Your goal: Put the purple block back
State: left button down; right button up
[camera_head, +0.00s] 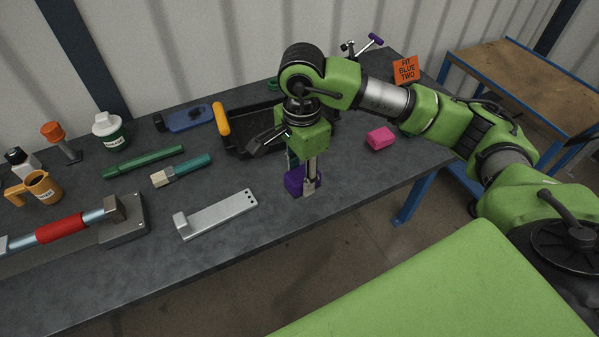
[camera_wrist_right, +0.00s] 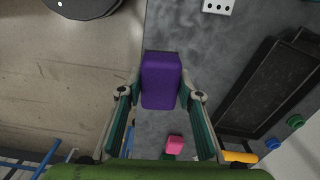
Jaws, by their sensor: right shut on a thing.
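The purple block (camera_head: 294,181) is between the fingers of my right gripper (camera_head: 308,186), near the front edge of the dark grey table (camera_head: 255,215). In the right wrist view the purple block (camera_wrist_right: 161,80) fills the space between the two fingertips of the right gripper (camera_wrist_right: 160,92), which is shut on it. I cannot tell whether the block touches the tabletop. My left gripper is not in view.
A pink block (camera_head: 380,138) lies to the right. A black tray (camera_head: 240,145) is behind the gripper. A metal bracket (camera_head: 217,214) lies to the left near the front edge. An orange sign (camera_head: 405,69) reads "FIT BLUE TWO". A wooden-topped bench (camera_head: 530,80) stands at right.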

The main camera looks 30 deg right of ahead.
aim_at(301, 166)
jog(key=w, duration=0.1)
jog(key=w+d+f, duration=0.1)
jog(key=w, duration=0.2)
jog(key=shift+d+f+p, duration=0.35)
jog(key=shift+d+p, duration=0.05)
jog(key=w+f, duration=0.1)
jog(key=f, duration=0.1)
jog(key=w+d+f, duration=0.1)
jog(key=w+f, duration=0.1)
jog(key=shift+d, duration=0.15)
jog(key=shift+w+d+f+p, duration=0.2)
jog(key=shift+w+f+p, duration=0.15)
jog(key=shift+f, duration=0.2)
jog(key=f, duration=0.1)
jog(key=f+p, duration=0.1)
jog(key=f, duration=0.1)
jog(key=shift+w+d+f, duration=0.15)
jog(key=shift+w+f, duration=0.1)
jog(key=shift+w, duration=0.15)
jog(key=shift+f, duration=0.1)
jog(key=shift+f+b, duration=0.3)
jog(key=shift+b, duration=0.05)
jog(key=o, duration=1.1)
jog(key=shift+o, duration=0.2)
jog(key=shift+r, duration=0.1)
